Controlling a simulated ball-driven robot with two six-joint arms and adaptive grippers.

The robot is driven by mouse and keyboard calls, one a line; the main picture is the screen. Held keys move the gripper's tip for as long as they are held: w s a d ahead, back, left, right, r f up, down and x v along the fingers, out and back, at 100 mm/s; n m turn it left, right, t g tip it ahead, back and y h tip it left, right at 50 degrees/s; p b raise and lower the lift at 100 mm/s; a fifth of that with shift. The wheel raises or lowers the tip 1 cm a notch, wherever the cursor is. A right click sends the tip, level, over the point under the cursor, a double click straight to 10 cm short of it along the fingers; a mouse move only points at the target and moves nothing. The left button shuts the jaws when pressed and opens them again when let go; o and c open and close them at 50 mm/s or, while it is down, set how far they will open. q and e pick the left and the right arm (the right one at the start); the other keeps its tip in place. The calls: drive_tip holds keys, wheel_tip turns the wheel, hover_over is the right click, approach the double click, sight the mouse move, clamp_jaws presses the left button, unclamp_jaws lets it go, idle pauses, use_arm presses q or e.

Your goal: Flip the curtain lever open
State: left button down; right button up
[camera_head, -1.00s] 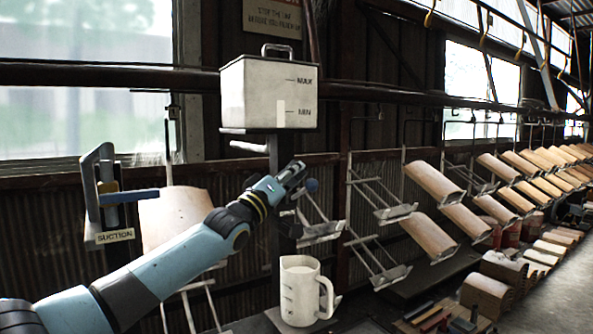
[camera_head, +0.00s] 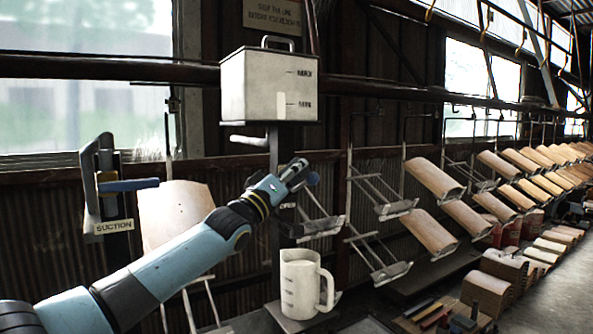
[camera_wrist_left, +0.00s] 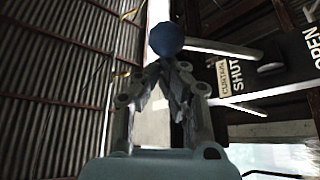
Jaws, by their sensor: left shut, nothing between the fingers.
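The curtain lever's round blue knob (camera_head: 313,179) shows just right of my left gripper's tip in the head view. In the left wrist view the knob (camera_wrist_left: 166,39) is straight beyond the fingertips, with a pale bar running right from behind it. My left gripper (camera_head: 299,166) is shut and empty, close to the knob; I cannot tell whether they touch. The wrist view also shows the closed fingers (camera_wrist_left: 167,75). A dark label panel (camera_wrist_left: 262,75) reads CURTAIN, SHUT and OPEN. My arm hides most of the lever in the head view. My right gripper is out of view.
A white tank (camera_head: 268,90) marked with levels stands on the post above the gripper. A white jug (camera_head: 300,283) stands below. A suction lever (camera_head: 128,185) is at left. Hanging racks with curved tiles (camera_head: 433,180) line the right side.

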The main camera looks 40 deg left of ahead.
use_arm(q)
wheel_tip(320, 180, down, 11)
drive_tip(key=d+m+g+h+b, duration=0.2)
drive_tip(key=m+h+b, duration=1)
drive_tip(key=m, duration=0.7)
drive_tip(key=shift+s+g+b, duration=0.45)
drive_tip(key=shift+g+b, duration=0.15)
drive_tip(key=shift+b, duration=0.95)
drive_tip(key=shift+d+r, duration=0.1)
wheel_tip(320, 180, up, 4)
drive_tip(key=p, duration=0.4)
drive_tip(key=d+b+v, duration=0.1)
drive_tip(key=b+v, duration=0.1)
drive_tip(key=v, duration=0.8)
drive_tip(key=shift+s, duration=0.65)
